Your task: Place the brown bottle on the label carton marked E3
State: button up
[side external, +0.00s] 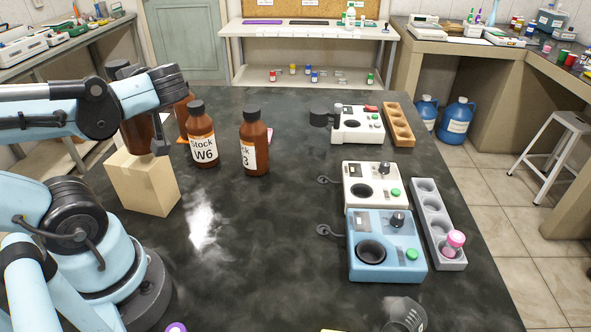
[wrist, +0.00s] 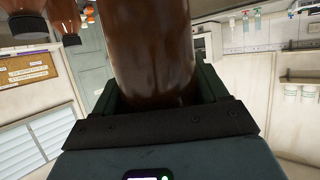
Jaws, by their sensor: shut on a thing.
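My gripper (side external: 158,143) is shut on a brown bottle (side external: 138,135); the bottle fills the space between the jaws in the wrist view (wrist: 150,50). The bottle looks upright, its black cap partly hidden behind my arm. Its base is at the top of a tan carton (side external: 143,185); I cannot tell whether it touches. No E3 marking shows on the carton's visible sides. Other brown bottles stand on the bench: one labelled Stock W6 (side external: 203,137), one with a partly turned label ending in 3 (side external: 254,140), and one partly hidden behind (side external: 184,110).
On the right of the dark bench stand a blue device (side external: 385,262), two white devices (side external: 374,185) (side external: 357,125), a grey rack (side external: 430,215) with a pink-capped vial (side external: 454,243), and a wooden rack (side external: 398,122). The bench middle is clear.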

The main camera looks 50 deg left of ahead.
jog(key=shift+f, duration=1.05)
jog(key=shift+f, duration=0.1)
jog(key=o, duration=1.6)
jog(key=shift+d, duration=0.15)
jog(key=v, duration=0.7)
jog(key=shift+d, duration=0.1)
